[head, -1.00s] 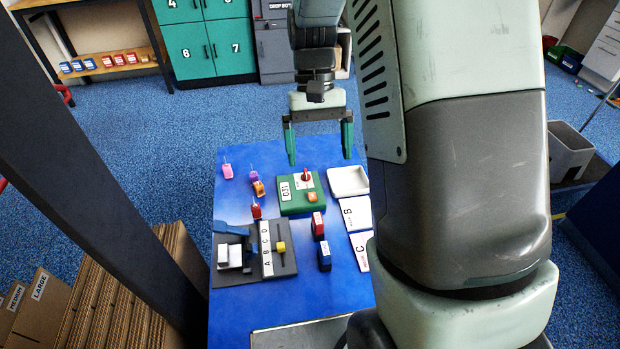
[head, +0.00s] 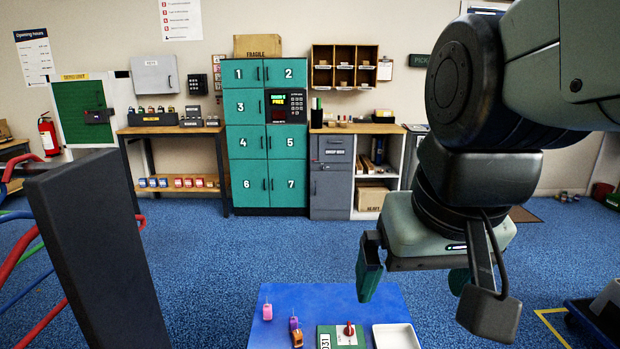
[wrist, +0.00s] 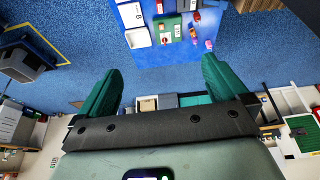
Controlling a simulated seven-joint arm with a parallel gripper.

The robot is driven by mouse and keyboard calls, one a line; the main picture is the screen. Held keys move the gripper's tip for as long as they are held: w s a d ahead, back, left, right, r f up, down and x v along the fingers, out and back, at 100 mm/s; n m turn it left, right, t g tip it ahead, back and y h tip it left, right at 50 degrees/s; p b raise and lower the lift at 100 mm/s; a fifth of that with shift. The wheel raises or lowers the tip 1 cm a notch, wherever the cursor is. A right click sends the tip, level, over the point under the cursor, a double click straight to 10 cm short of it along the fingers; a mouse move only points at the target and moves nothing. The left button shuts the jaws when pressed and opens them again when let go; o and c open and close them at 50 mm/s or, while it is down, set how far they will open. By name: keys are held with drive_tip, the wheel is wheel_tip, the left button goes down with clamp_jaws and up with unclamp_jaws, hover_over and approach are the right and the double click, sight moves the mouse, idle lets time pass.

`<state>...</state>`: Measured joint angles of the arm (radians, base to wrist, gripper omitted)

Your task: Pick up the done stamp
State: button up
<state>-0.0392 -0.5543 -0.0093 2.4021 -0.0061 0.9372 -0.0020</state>
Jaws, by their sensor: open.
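No thing that I can tell to be the done stamp shows in the current views. The head view shows only the far end of the blue table (head: 280,295); the wrist view also shows part of it (wrist: 175,50), cut off at the top edge. My gripper (head: 415,282) is raised above and beyond the table's far right corner in the head view. It is open and empty, with its two green fingers wide apart, also in the wrist view (wrist: 160,68).
A pink item (head: 267,312), a purple item (head: 294,323) and an orange item (head: 297,340) stand on the table's left. A green device (head: 345,341) with a red knob and a white tray (head: 397,337) are beside them. Green lockers (head: 268,165) stand at the back wall.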

drive_tip(key=s, duration=0.1)
drive_tip(key=s+t, duration=0.1)
drive_tip(key=shift+s+r, duration=0.3)
drive_tip(key=shift+s+d+t, duration=0.1)
drive_tip(key=shift+s+t, duration=0.2)
drive_tip(key=c, duration=0.4)
drive_tip(key=w+a+f+m+g, duration=0.2)
drive_tip(key=w+f+m+g, duration=0.1)
drive_tip(key=w+f+m, duration=0.8)
drive_tip(key=f+m+g, duration=0.1)
drive_tip(key=f+m, duration=0.1)
drive_tip(key=f, duration=0.5)
drive_tip(key=s+f+m, duration=0.1)
drive_tip(key=f+m, duration=0.1)
drive_tip(key=f, duration=0.4)
drive_tip(key=s+d+f+m+g, duration=0.1)
drive_tip(key=f+m, duration=0.2)
drive_tip(key=f, duration=0.4)
drive_tip(key=shift+s+f+g, duration=0.15)
drive_tip(key=shift+f+g, duration=0.15)
drive_tip(key=shift+f, duration=0.05)
drive_tip(key=shift+s+f, duration=0.15)
drive_tip(key=shift+f, duration=5.4)
